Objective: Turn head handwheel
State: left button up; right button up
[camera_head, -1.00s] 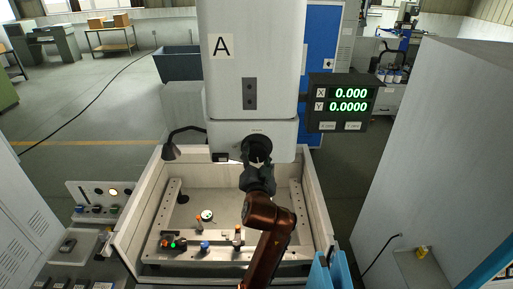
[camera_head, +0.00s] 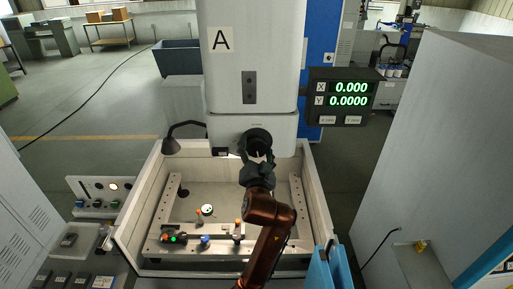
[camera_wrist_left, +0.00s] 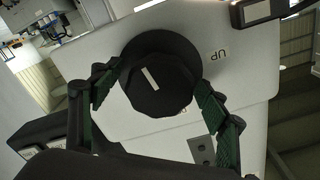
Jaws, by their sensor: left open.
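The head handwheel (camera_head: 258,137) is a round black knob on the lower front of the white machine head marked "A". In the left wrist view the handwheel (camera_wrist_left: 158,82) shows a pale bar mark on its face, with the word "UP" on the panel to its right. My left gripper (camera_head: 259,162) is in front of the wheel and partly covers it. In the left wrist view the green-padded fingers of my left gripper (camera_wrist_left: 156,98) are open, one on each side of the wheel. Whether the pads touch its rim I cannot tell. My right gripper is out of view.
A display (camera_head: 341,98) reading X 0.000 and Y 0.0000 is right of the head. Below is an open tank (camera_head: 150,207) with fixtures inside. A lamp (camera_head: 171,146) stands at its back left. A tall grey cabinet (camera_head: 425,150) is on the right.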

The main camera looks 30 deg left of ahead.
pick_arm(q)
jog(key=v, duration=1.1)
jog(key=shift+s, duration=0.3)
jog(key=shift+d+r, duration=0.1)
